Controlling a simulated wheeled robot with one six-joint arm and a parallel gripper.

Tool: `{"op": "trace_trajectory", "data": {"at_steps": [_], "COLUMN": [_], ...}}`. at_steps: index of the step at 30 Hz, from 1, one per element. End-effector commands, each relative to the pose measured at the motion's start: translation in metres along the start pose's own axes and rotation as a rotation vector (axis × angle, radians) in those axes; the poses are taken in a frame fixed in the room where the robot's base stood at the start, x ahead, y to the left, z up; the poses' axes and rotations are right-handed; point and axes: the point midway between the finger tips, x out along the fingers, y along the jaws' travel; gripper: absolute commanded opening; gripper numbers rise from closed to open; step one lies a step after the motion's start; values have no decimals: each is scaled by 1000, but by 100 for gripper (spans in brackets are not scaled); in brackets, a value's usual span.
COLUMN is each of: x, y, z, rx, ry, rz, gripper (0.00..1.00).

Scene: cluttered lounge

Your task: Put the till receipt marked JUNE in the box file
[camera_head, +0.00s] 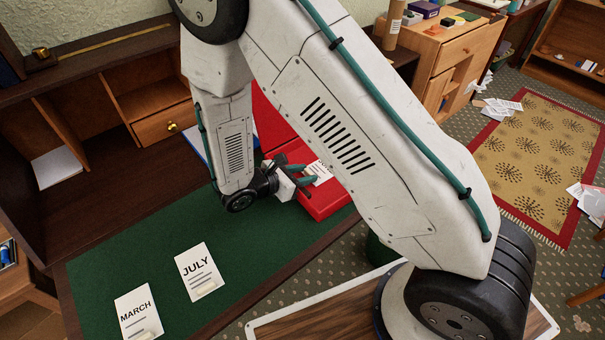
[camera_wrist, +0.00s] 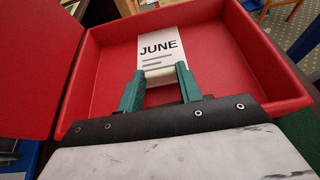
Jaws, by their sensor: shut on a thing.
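The till receipt marked JUNE (camera_wrist: 158,45) is a white slip with black print, and it also shows in the head view (camera_head: 319,170). My gripper (camera_wrist: 160,76), with green fingers, is shut on its near end. The box file (camera_wrist: 225,45) is red, with its lid open at the left in the wrist view. The receipt and the fingertips are over the inside of the box; whether the receipt touches the bottom I cannot tell. In the head view the box file (camera_head: 328,206) sits at the desk's right end, partly hidden by my arm.
Receipts marked MARCH (camera_head: 137,312) and JULY (camera_head: 200,270) lie on the green desk top (camera_head: 110,262). The desk's shelves and a small drawer (camera_head: 163,124) stand behind. A patterned rug (camera_head: 535,150) and loose papers lie on the floor at the right.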

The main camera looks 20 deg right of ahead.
Motion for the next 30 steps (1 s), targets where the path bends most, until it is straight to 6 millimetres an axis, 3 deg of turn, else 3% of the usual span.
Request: {"op": "trace_trajectory", "data": {"at_steps": [3,4,6,17,30], "x": [2,2,0,-8,-93], "y": [-2,-2,-2,0,0], "z": [1,1,0,0,0], "rx": [-2,-2,-2,-1,0], "ry": [-2,-2,-2,-1,1], "rz": [-6,-6,-4,3,4], "gripper": [0,43,57,57,57]}}
